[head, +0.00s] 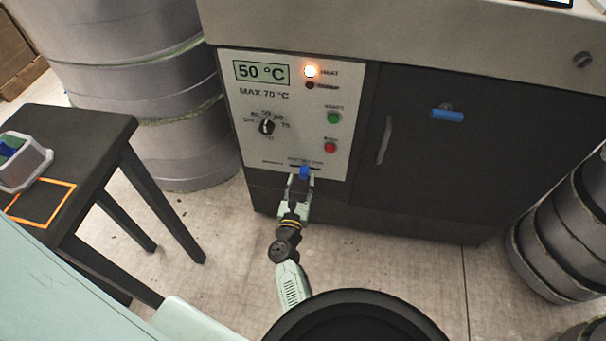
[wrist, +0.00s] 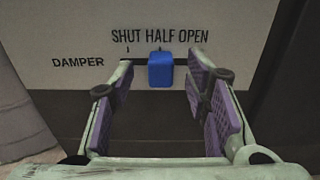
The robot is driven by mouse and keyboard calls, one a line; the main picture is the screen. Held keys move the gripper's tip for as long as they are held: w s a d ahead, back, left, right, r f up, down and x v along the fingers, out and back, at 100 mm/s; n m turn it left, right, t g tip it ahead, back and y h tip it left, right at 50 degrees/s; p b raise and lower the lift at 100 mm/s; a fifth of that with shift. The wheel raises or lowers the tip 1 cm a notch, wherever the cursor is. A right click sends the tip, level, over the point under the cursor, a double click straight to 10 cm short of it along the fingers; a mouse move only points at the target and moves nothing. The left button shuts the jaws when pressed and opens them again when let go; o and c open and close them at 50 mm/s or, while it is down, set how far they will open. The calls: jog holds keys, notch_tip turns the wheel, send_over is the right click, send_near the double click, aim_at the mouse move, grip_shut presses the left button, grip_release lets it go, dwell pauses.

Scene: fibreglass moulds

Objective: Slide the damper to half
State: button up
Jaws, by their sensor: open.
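The damper knob is a small blue block (wrist: 160,70) on a dark horizontal slot in the light control panel. In the wrist view it sits below the word HALF, between SHUT at left and OPEN at right. It also shows low on the panel in the head view (head: 304,171). My gripper (wrist: 161,92) is open, with one purple-padded finger on each side of the knob and a visible gap to both. In the head view my gripper (head: 300,184) reaches up to the knob from below.
The panel (head: 250,105) has a 50 °C display, a lit heat lamp, a dial and green and red buttons. Right of it is a dark door (head: 410,180) with a handle and a blue latch. A dark table (head: 75,125) stands at left. Grey drums flank the cabinet.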

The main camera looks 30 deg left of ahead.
jog(key=v, duration=0.8)
jog(key=shift+w+r, duration=0.1)
